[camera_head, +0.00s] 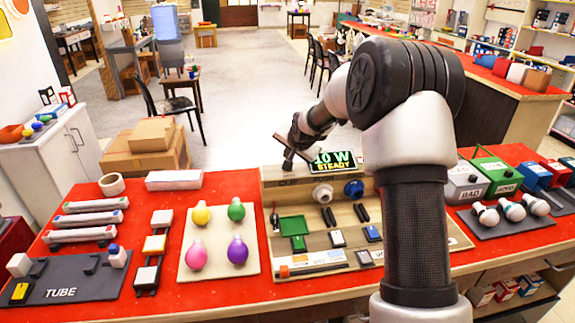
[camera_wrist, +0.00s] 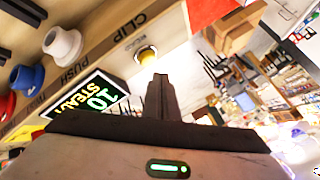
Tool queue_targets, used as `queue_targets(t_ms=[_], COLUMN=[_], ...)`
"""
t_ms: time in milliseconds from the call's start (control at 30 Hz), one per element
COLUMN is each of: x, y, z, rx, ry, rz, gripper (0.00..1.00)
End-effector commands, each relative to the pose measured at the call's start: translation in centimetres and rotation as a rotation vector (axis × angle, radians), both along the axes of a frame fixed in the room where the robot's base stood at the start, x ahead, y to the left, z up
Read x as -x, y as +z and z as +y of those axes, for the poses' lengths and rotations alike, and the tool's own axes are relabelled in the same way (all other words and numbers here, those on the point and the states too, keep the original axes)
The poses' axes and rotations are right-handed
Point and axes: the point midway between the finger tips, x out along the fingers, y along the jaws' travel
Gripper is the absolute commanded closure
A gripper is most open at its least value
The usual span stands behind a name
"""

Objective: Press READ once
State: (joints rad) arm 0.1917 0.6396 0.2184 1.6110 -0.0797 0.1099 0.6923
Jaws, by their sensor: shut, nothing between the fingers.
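My gripper (camera_head: 286,158) is shut and empty above the back left part of the wooden test stand (camera_head: 268,200). In the wrist view its closed fingers (camera_wrist: 160,85) point at the stand's labelled panel. Just past the tips is a glowing yellow-white round part (camera_wrist: 147,54), touching or apart I cannot tell. The stand's display (camera_head: 334,161) is lit and reads 10 W STEADY; it also shows in the wrist view (camera_wrist: 88,98). A small label between CLIP and the glowing part is too blurred to read surely. I cannot make out a READ button for certain.
A white socket (camera_head: 322,193) and a blue socket (camera_head: 353,189) sit on the stand below the display. Coloured bulbs (camera_head: 237,250) lie on a pale board to the left. Grey and green boxes (camera_head: 494,174) stand to the right. My arm hides part of the stand's right side.

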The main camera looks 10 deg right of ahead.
Motion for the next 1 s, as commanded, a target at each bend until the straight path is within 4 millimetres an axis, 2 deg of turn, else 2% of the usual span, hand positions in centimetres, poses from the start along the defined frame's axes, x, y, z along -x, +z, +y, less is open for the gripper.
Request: queue_targets(t_ms=[100,400,1000], x=[0.0,0.0,0.0], y=[1.6,4.2,4.2], z=[0.0,0.0,0.0], rx=[0.0,0.0,0.001], ry=[0.001,0.0,0.001], rz=[-0.003,-0.001,0.0], gripper=[1.0,1.0,1.0])
